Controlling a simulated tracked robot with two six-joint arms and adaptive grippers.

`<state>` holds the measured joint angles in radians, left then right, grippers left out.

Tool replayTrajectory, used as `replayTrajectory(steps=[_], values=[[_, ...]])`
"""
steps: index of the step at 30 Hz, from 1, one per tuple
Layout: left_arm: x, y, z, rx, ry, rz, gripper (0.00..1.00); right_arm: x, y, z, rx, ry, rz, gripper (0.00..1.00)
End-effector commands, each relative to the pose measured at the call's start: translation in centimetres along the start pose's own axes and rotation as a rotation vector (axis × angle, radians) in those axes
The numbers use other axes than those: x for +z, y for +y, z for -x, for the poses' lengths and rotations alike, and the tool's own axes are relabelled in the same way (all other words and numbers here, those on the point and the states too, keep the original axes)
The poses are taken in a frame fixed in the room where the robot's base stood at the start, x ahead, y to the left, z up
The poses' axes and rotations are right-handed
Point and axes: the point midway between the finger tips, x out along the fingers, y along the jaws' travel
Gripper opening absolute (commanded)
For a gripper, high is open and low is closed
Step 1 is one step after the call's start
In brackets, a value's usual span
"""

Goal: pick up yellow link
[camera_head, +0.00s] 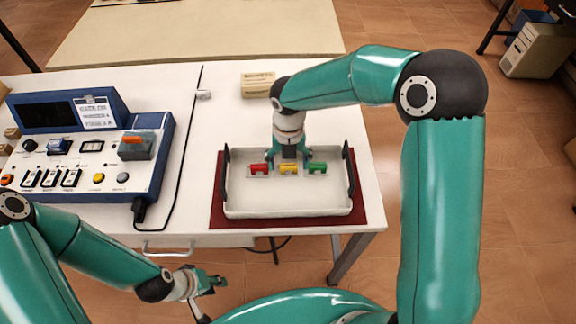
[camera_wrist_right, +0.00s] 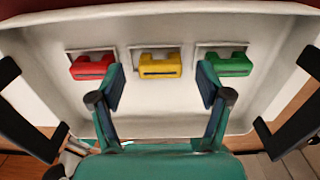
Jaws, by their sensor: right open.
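The yellow link (camera_head: 289,169) sits between a red link (camera_head: 259,169) and a green link (camera_head: 317,168) in a white tray (camera_head: 290,203). In the right wrist view, the yellow link (camera_wrist_right: 160,64) lies ahead, between the lines of my right gripper's fingers. My right gripper (camera_head: 288,157) is open and above the tray, close to the yellow link; nothing is between its fingertips in the wrist view. My left gripper (camera_head: 208,281) is off the table's front edge, low and empty-looking; whether its jaws are apart is unclear.
The tray has black handles at both sides and rests on a dark red mat (camera_head: 362,217). A blue and white control console (camera_head: 85,145) stands at the left, with a black cable beside it. A small beige block (camera_head: 257,85) lies behind the tray.

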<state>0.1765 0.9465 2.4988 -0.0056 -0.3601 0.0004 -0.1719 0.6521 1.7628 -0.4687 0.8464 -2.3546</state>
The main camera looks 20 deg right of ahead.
Motion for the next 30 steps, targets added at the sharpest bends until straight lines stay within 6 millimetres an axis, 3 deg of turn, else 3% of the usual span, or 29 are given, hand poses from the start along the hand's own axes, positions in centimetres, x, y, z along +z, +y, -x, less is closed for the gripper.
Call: replayTrajectory(steps=[3,11,20,30], values=[[0.00,0.03,0.07,0.000,0.000,0.000,0.31,-0.04,-0.03,-1.09,0.000,0.001,0.000,0.77],[0.00,0.02,0.05,0.000,0.000,0.000,0.31,-0.01,-0.01,-1.28,0.001,0.000,-0.001,0.75],[0.00,0.02,0.05,0.000,0.000,0.000,0.31,0.00,0.00,-1.25,0.001,0.000,0.000,0.25],[0.00,0.02,0.05,0.000,0.000,0.000,0.31,0.02,0.03,-1.10,0.001,-0.001,0.000,0.23]])
